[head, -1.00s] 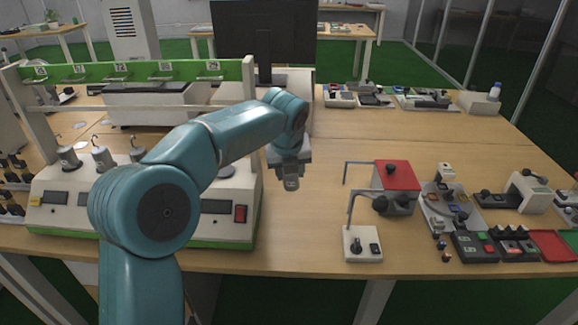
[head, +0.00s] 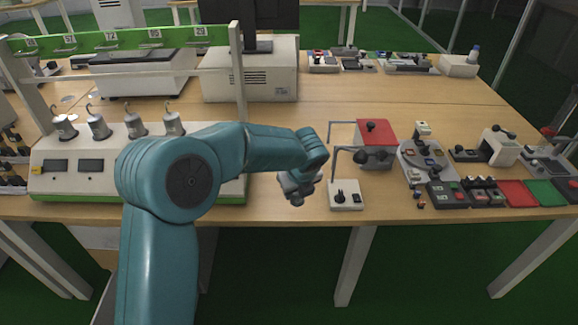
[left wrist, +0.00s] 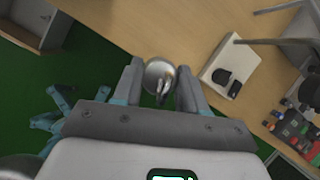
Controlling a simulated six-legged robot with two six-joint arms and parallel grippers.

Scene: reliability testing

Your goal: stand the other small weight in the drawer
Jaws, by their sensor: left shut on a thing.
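My left gripper (head: 297,196) is in front of the tester, over the table's front edge, just left of the small white switch box. In the left wrist view the left gripper (left wrist: 160,88) is shut on a small weight (left wrist: 158,70), a round silver piece with a hook, seen from above. In the head view I cannot make the weight out from the gripper. An open, box-like compartment, seemingly the drawer (left wrist: 50,38), shows at the upper left of the left wrist view. Its floor is mostly cut off. My right gripper is not in view.
Several hooked weights (head: 99,126) stand on the white tester (head: 55,185) under a green rail (head: 118,40). Green floor lies below the table edge.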

